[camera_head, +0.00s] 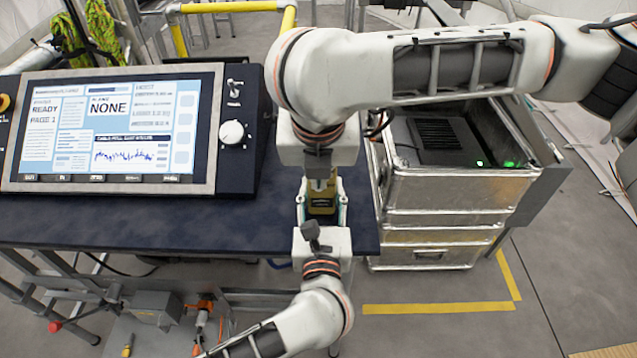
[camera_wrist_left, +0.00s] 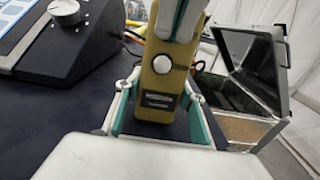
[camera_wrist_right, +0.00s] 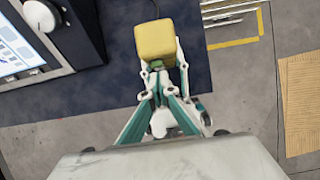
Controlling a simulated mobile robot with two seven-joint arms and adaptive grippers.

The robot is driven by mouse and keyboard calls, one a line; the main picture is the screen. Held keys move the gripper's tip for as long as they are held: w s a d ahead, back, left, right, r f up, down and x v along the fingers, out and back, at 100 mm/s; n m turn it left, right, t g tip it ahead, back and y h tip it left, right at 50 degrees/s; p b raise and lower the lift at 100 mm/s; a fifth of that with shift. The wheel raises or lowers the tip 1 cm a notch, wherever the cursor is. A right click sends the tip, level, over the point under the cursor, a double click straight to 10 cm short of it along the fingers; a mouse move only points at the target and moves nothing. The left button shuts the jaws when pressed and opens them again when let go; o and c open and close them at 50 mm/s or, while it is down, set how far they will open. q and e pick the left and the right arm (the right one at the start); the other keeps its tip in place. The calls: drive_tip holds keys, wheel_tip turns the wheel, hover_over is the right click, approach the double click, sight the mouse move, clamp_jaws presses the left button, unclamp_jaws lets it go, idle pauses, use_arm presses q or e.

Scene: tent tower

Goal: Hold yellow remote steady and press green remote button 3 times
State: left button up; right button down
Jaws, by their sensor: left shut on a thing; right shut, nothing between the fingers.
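The yellow remote (camera_head: 321,204) stands between the fingers of my left gripper (camera_head: 321,212) above the table's front right part. In the left wrist view the remote (camera_wrist_left: 160,83) has a round pale button and a dark label; the teal fingers of my left gripper (camera_wrist_left: 158,105) hold both its sides. My right gripper (camera_head: 319,183) points down at the remote, shut and empty. In the right wrist view its fingertips (camera_wrist_right: 157,73) come together at the yellow remote (camera_wrist_right: 155,42). A small green patch (camera_wrist_right: 157,64) shows there; I cannot tell whether it is a button, or whether the tips touch it.
A console with a lit screen (camera_head: 100,128) and a white knob (camera_head: 231,132) stands on the dark table (camera_head: 200,222) at the left. An open metal case (camera_head: 455,190) stands close at the right. Bare table lies left of my grippers.

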drive_tip(key=shift+w, duration=0.25)
drive_tip(key=shift+w, duration=0.95)
use_arm(q)
drive_tip(key=shift+s+r, duration=0.1)
use_arm(e)
drive_tip(key=shift+s, duration=0.1)
drive_tip(key=s+r, duration=0.8)
drive_tip(key=r, duration=0.1)
